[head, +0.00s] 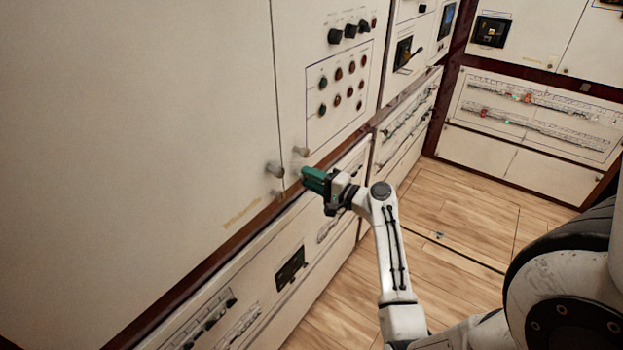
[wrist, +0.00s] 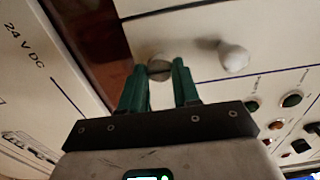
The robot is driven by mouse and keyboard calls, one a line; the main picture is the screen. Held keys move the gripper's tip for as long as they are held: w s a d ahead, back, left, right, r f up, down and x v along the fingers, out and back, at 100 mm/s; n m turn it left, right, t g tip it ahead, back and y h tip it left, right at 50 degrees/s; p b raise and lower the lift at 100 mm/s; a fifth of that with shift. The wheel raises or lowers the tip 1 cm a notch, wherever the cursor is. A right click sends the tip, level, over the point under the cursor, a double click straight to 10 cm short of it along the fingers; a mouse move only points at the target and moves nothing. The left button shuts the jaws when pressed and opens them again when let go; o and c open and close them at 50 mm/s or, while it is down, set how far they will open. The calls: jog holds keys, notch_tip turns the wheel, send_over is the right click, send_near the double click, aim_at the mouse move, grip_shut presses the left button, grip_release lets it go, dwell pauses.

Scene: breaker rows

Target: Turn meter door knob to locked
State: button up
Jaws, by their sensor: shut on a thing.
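My gripper (head: 308,178) has green fingers and is at the lower edge of the white cabinet doors in the head view. In the wrist view its two fingertips (wrist: 160,74) sit on either side of a small round grey knob (wrist: 159,67) and are shut on it. I cannot read a label that tells whether this is the meter door knob. The gripped knob is hidden behind the fingers in the head view. Its turn angle is not clear.
A pale knob (wrist: 233,57) sticks out just right of the fingers in the wrist view. Pale knobs (head: 301,151) and (head: 275,170) stand out close by in the head view. An indicator panel (head: 340,88) is above.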

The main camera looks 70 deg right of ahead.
jog(key=o, duration=1.1)
jog(key=shift+c, duration=0.2)
jog(key=b+v, duration=0.2)
jog(key=v, duration=0.8)
jog(key=shift+s, duration=0.35)
jog(key=shift+a, duration=0.15)
